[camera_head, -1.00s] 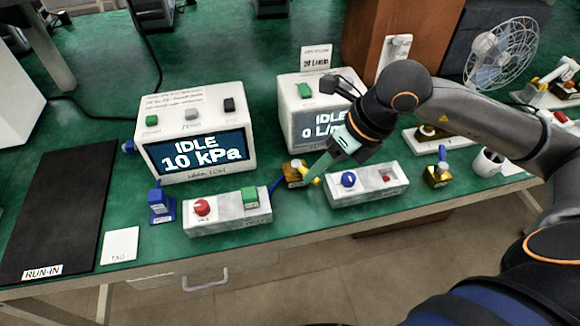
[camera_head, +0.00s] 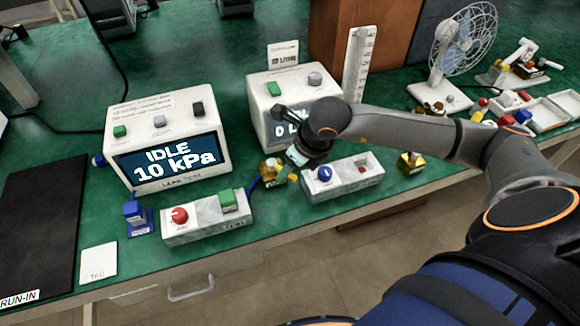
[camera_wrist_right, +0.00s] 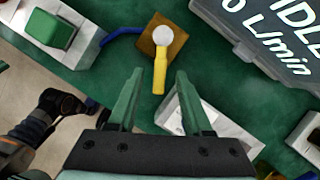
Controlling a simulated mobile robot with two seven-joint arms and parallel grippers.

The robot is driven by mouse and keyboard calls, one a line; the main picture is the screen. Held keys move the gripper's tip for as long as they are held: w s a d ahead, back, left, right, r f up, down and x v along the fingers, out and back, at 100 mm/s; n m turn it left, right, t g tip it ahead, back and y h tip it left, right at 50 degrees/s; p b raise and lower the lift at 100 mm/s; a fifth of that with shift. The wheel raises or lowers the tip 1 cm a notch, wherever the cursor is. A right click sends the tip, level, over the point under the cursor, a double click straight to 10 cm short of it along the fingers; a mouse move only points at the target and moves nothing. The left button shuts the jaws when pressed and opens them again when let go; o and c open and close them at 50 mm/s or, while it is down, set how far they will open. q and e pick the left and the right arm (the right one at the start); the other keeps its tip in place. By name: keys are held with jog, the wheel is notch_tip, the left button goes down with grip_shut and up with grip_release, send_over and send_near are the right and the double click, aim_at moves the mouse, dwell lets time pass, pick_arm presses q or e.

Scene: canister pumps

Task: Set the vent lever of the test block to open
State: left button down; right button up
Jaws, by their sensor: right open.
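A small brass-coloured block with a yellow lever, seemingly the test block (camera_head: 270,171), stands on the green bench between the two white control boxes. In the right wrist view the block (camera_wrist_right: 176,42) has a round white pivot and a blue hose on its left. Its yellow vent lever (camera_wrist_right: 160,72) points from the pivot toward my gripper. My right gripper (camera_wrist_right: 157,84) is open, with the lever's free end between its fingertips in the picture; contact cannot be told. In the head view my right gripper (camera_head: 292,172) is largely hidden by its wrist. My left gripper is not in view.
Control boxes with a red knob (camera_head: 196,224) and a blue knob (camera_head: 343,185) flank the block. Two display units, IDLE 10 kPa (camera_head: 170,130) and a flow unit (camera_head: 262,122), stand close behind. Another brass block (camera_head: 411,163) stands farther right.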

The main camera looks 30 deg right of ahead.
jog(key=shift+f, duration=0.15)
grip_shut()
dwell(0.4)
dwell(1.0)
